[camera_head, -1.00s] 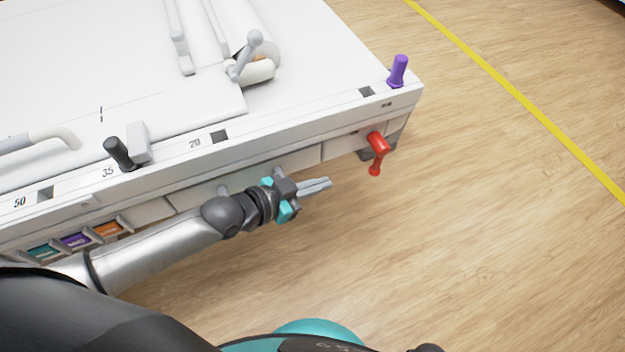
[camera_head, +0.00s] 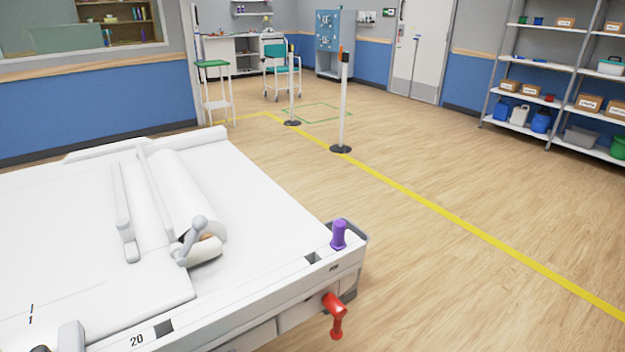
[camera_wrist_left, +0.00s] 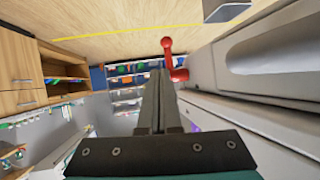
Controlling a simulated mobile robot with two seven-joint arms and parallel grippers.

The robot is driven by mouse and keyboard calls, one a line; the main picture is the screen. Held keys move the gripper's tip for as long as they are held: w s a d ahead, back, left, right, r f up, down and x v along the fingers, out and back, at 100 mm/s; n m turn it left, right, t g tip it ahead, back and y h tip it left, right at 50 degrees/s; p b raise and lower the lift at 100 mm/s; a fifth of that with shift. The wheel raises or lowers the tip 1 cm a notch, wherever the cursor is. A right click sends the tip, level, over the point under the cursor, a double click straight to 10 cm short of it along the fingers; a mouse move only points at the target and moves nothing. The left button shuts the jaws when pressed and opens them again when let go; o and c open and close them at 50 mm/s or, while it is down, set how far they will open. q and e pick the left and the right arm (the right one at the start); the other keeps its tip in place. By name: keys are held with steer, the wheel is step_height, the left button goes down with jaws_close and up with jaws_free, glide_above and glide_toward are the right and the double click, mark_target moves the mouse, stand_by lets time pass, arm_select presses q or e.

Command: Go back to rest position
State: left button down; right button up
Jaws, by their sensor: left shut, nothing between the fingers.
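My left gripper (camera_wrist_left: 160,105) shows in the left wrist view, its two long fingers together with nothing between them. It is beside the white side panels of the table, with the red handle (camera_wrist_left: 173,62) beyond the fingertips and apart from them as far as I can tell. In the head view neither gripper shows. There the white table (camera_head: 255,265) fills the lower left, with the red handle (camera_head: 335,314) on its near side and a purple knob (camera_head: 338,235) upright at its corner.
A grey lever (camera_head: 192,240) and a roll-shaped pad (camera_head: 190,200) lie on the table. Posts with dark bases, one a white post (camera_head: 343,105), stand along a yellow floor line (camera_head: 430,205). Shelves (camera_head: 545,95) stand at the right. The wooden floor on the right is clear.

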arm_select(q)
steer(key=s+a+r+n+g+y, duration=0.1)
steer(key=s+a+n+g+y, duration=0.3)
steer(key=s, duration=0.4)
steer(key=s+a+n+g+y, duration=0.2)
steer(key=s+a+n+y, duration=0.15)
steer(key=s+a, duration=0.3)
step_height(320, 180, down, 20)
steer(key=s+a+f, duration=0.2)
steer(key=s+f, duration=0.4)
steer(key=f, duration=0.1)
steer(key=s+a+f+g+y, duration=0.1)
steer(key=s+a+f, duration=0.2)
steer(key=s+f, duration=0.3)
step_height(320, 180, down, 2)
steer(key=shift+a+f+m, duration=0.25)
steer(key=shift+a+m, duration=0.05)
steer(key=shift+m, duration=0.05)
